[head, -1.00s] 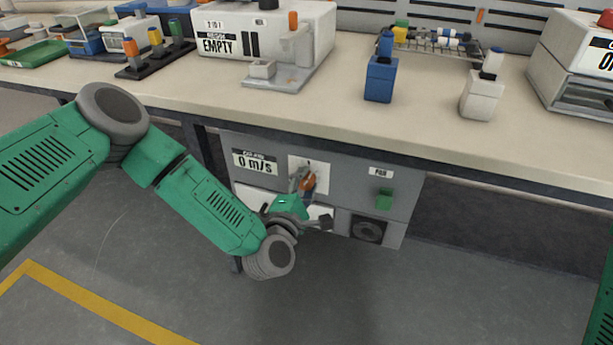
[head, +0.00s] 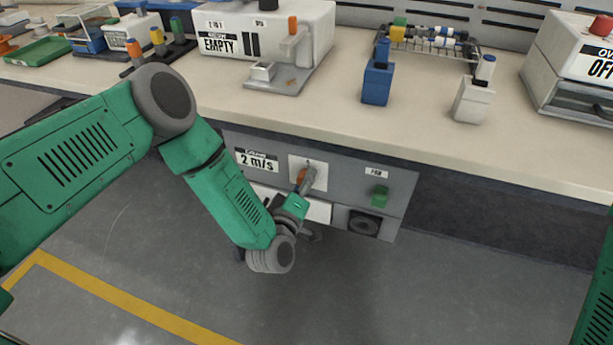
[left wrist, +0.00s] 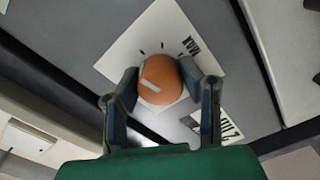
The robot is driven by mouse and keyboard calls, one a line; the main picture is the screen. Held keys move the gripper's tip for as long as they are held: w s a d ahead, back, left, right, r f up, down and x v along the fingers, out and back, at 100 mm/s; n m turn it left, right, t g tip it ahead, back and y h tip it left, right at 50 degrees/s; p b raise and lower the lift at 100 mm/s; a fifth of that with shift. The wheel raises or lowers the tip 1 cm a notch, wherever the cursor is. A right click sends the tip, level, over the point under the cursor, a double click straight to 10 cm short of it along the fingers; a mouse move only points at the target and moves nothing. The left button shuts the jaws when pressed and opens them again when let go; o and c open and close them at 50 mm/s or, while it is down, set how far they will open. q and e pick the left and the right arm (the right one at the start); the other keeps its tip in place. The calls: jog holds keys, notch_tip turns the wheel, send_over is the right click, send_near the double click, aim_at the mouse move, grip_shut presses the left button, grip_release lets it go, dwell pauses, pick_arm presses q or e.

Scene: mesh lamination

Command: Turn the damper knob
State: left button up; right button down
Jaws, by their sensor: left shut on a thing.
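The damper knob is orange and round with a pale pointer mark. It shows large between my fingers in the left wrist view (left wrist: 160,80) and small in the head view (head: 301,176). It sits on a white dial plate (head: 320,170) with tick marks on the grey panel under the bench. My left gripper (left wrist: 160,84) is shut on the knob, one finger on each side. In the head view the wrist hides part of the knob and panel. The display (head: 257,160) reads 2 m/s. My right gripper is not in view; only a green arm part shows at the right edge.
The bench top (head: 420,110) overhangs the panel. Blue and white bottles stand on it. The floor in front is clear.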

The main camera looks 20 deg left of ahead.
pick_arm(q)
jog(key=shift+s+a+f+m+p, duration=0.2)
jog(key=shift+m+p, duration=0.1)
jog(key=shift+m, duration=0.5)
jog(key=o, duration=1.1)
jog(key=shift+o, duration=0.2)
jog(key=shift+w+r, duration=0.1)
jog(key=s, duration=1.2)
jog(key=shift+a, duration=0.25)
